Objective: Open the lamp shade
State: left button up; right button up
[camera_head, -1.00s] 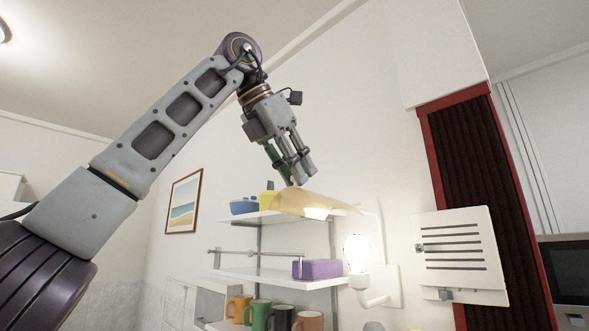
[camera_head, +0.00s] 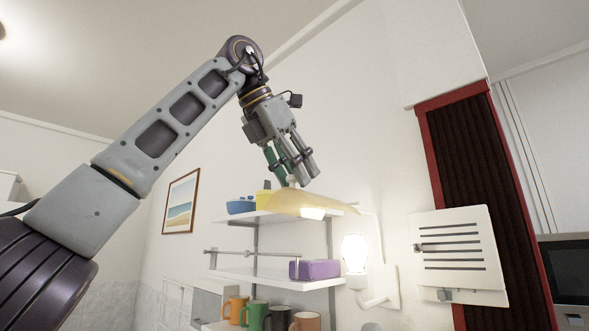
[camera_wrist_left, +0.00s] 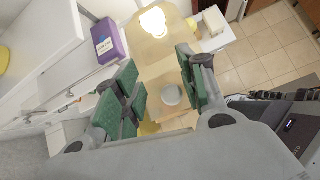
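The lamp shade (camera_head: 305,203) is a pale yellow, see-through panel. It stands raised and nearly level above the lit bulb (camera_head: 354,254) on the wall lamp. My left gripper (camera_head: 297,183) points down just above the shade's left part; I cannot tell from the head view whether it touches. In the left wrist view the green-padded fingers (camera_wrist_left: 164,95) are apart, with nothing visibly clamped. The tan shade (camera_wrist_left: 150,55) shows beyond and between them, with the glowing bulb (camera_wrist_left: 154,22) at the top. My right gripper is not in view.
Wall shelves behind hold a blue pot (camera_head: 241,206), a purple box (camera_head: 315,269) and several mugs (camera_head: 254,316). A white slatted panel (camera_head: 452,252) and a red-framed dark column (camera_head: 480,190) stand right of the lamp. Wall above the shade is clear.

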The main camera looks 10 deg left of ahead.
pick_arm(q)
jog(key=shift+s+a+r, duration=0.15)
jog(key=shift+s+r, duration=0.15)
jog(key=shift+s, duration=0.25)
jog(key=shift+s+a+r, duration=0.2)
jog(key=shift+a+r, duration=0.15)
jog(key=shift+r, duration=0.25)
jog(key=shift+v, duration=0.95)
jog(key=v, duration=0.2)
jog(key=shift+s+r, duration=0.1)
jog(key=shift+r, duration=0.15)
jog(key=shift+s+a+r, duration=0.2)
